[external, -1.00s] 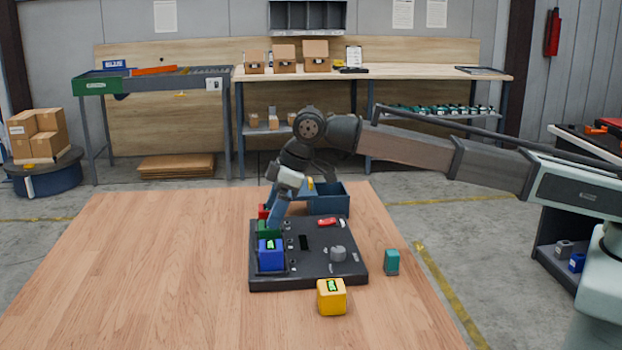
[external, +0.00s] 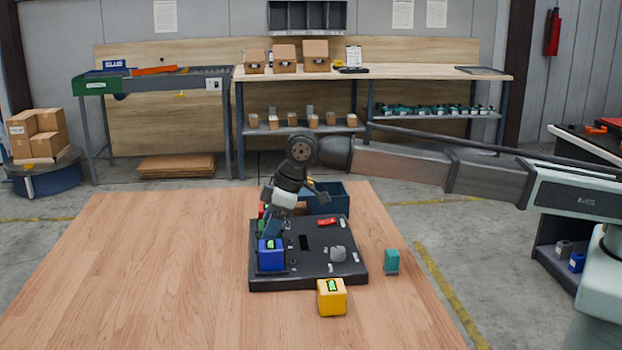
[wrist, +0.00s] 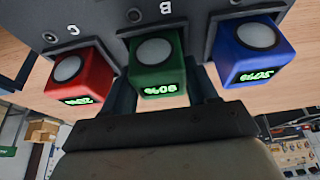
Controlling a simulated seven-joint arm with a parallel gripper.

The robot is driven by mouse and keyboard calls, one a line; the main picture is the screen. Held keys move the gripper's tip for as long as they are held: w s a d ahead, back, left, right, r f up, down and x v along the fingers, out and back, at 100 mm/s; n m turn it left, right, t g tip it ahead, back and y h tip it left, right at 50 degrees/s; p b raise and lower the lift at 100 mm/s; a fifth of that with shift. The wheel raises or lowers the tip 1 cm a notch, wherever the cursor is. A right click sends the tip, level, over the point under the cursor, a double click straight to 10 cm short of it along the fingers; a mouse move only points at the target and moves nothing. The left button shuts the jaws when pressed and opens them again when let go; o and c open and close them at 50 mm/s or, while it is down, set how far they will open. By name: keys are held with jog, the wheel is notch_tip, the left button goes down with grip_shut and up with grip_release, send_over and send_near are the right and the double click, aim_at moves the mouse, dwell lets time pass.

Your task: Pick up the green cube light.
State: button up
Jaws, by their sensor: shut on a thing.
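The green cube light (wrist: 157,68) sits at the slot marked B on the dark board, with a round pale top and a lit percentage display. My gripper (wrist: 163,90) has a finger on each side of it and is shut on it. In the external view my gripper (external: 268,234) covers much of the green cube light (external: 262,226). The red cube light (wrist: 80,82) is on one side of it and the blue cube light (wrist: 255,50) on the other. I see no clear gap under the green cube.
The dark board (external: 315,272) lies on the wooden table. The blue cube (external: 271,258) stands close to my gripper. A yellow cube (external: 332,298) and a teal block (external: 392,262) stand off the board. A blue bin (external: 335,203) is behind. The table's left side is clear.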

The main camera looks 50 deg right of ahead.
jog(key=c, duration=0.6)
jog(key=shift+r, duration=0.1)
